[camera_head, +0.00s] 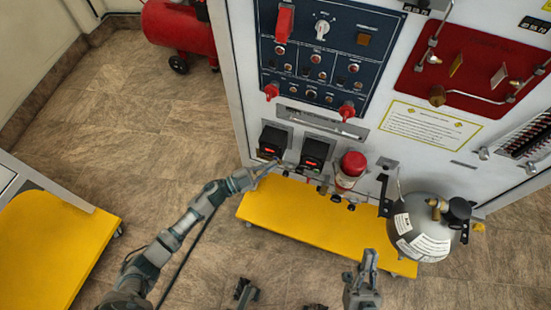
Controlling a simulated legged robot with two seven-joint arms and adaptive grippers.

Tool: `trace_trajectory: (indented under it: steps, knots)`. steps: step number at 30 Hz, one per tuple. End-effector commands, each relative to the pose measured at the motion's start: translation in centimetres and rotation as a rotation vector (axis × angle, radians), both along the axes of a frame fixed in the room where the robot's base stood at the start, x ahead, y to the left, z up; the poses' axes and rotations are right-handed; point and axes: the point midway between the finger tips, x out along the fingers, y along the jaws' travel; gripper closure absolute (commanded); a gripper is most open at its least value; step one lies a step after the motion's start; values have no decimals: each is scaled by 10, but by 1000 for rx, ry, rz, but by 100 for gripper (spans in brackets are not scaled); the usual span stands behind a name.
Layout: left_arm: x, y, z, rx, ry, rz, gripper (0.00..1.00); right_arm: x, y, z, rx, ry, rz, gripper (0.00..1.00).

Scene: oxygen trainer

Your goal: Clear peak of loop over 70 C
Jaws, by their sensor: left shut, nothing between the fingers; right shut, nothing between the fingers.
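Two small black controllers with red lit displays sit low on the front of the grey panel: a left controller (272,141) and a right controller (313,154). The digits are too small to read. My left gripper (276,163) is shut, with its tips at the lower edge of the left controller; I cannot tell if they touch it. My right gripper (368,260) is shut and empty, in front of the yellow base and apart from the panel.
A blue switch panel (300,70) with red handles is above the controllers. A red-capped cylinder (350,170) and a grey tank (422,225) stand to the right. The yellow base (290,215) juts out below. A yellow cart (50,250) is at left.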

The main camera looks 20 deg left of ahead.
Motion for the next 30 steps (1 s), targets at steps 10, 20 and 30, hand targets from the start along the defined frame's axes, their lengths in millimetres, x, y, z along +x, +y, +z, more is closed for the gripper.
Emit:
trace_trajectory:
  steps: [10, 20, 30]
  knots:
    - [4, 0, 0, 0, 0, 0, 100, 0, 0, -1, 0, 1, 0, 100]
    - [8, 0, 0, 0, -1, 1, 100, 0, 0, -2, -1, 2, 0, 100]
    - [7, 0, 1, 0, -1, 1, 100, -1, 0, 0, -2, -3, 0, 100]
